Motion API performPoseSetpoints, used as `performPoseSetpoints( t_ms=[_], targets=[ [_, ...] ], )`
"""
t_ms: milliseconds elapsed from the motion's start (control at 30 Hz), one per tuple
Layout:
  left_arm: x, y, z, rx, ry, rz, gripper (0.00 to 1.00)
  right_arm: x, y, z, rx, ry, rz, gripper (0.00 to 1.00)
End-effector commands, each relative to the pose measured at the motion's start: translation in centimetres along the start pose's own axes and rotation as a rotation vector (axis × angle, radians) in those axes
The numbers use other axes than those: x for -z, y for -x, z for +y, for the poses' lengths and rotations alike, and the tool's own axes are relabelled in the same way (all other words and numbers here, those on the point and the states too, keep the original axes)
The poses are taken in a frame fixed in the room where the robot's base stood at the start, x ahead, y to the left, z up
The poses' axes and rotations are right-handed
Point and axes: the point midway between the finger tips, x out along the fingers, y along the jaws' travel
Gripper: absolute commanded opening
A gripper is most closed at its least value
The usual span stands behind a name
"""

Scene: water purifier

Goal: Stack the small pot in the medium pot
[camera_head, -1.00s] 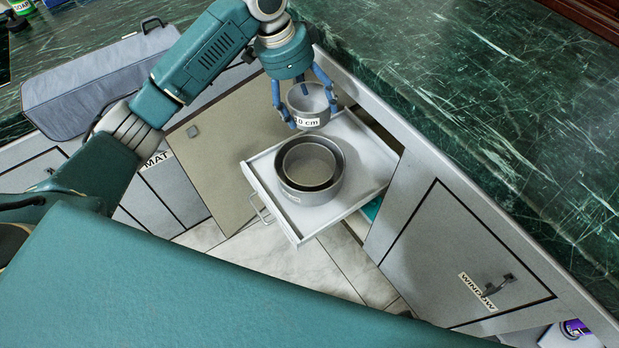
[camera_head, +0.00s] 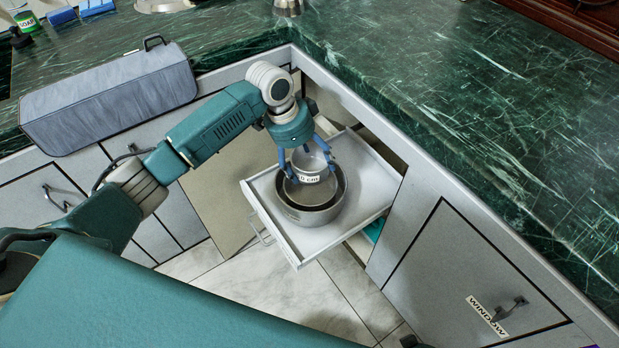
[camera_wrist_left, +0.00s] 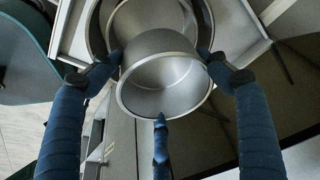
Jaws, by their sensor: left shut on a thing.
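My left gripper (camera_head: 308,168) is shut on the small pot (camera_head: 309,163), a grey metal pot with a white label whose text is partly unreadable. In the left wrist view, its blue fingers (camera_wrist_left: 160,58) surround the small pot (camera_wrist_left: 168,85), with the opening facing the camera. The small pot is over the opening of the medium pot (camera_head: 318,199), which sits nested inside a larger pot (camera_head: 305,216). I cannot tell whether the small pot touches the medium pot. My right gripper is not in view.
The nested pots stand in a pulled-out white drawer (camera_head: 372,188) below the green marble counter (camera_head: 450,90). A cabinet door labelled WINDOW (camera_head: 470,270) is closed at right.

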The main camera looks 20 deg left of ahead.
Motion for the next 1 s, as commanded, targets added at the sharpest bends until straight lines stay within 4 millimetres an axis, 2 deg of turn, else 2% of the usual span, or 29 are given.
performPoseSetpoints(
  t_ms=[33, 233, 467, 1000],
  targets=[
    [-0.3, -0.9, 0.0, 0.0, 0.001, 0.0, 0.42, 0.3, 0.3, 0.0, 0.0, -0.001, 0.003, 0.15],
    [-0.7, -2.5, 0.0, 0.0, 0.001, 0.0, 0.42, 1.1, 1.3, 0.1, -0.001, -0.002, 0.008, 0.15],
    [-1.6, -5.5, 0.0, 0.0, 0.0, 0.001, 0.42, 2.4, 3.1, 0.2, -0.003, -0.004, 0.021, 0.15],
    [-1.9, -6.2, 0.0, 0.001, 0.0, 0.001, 0.42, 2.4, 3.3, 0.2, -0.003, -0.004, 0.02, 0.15]
  ],
)
